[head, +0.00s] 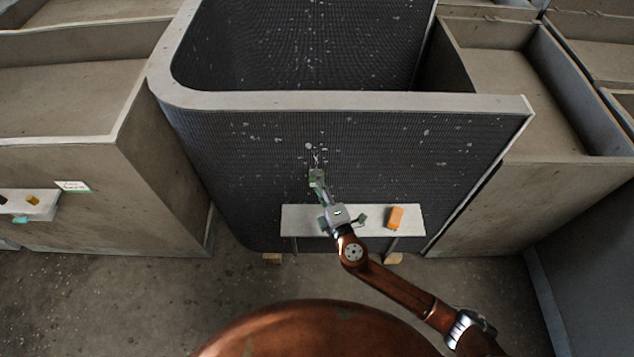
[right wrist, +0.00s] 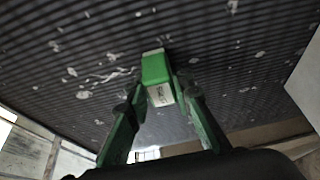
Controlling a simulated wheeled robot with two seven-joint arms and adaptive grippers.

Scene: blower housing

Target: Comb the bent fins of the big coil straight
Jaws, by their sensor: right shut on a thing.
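The big coil (head: 240,150) stands in front of me, a tall dark finned wall with a pale top rim and light specks and marks across its face. A white squiggly patch (head: 316,158), which looks like bent fins, sits just above my right gripper. My right gripper (head: 318,190) is shut on a green block-like tool, likely the fin comb (right wrist: 156,78), with a pale label. The comb's far end is at or very near the coil face; I cannot tell if it touches. In the right wrist view, pale squiggles (right wrist: 105,76) lie left of the comb. My left gripper is not in view.
A narrow white bench (head: 300,217) stands before the coil, below my right gripper, with an orange block (head: 395,217) on it. A shelf (head: 40,207) with small items is at the far left. Grey-brown housings (head: 160,160) flank the coil.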

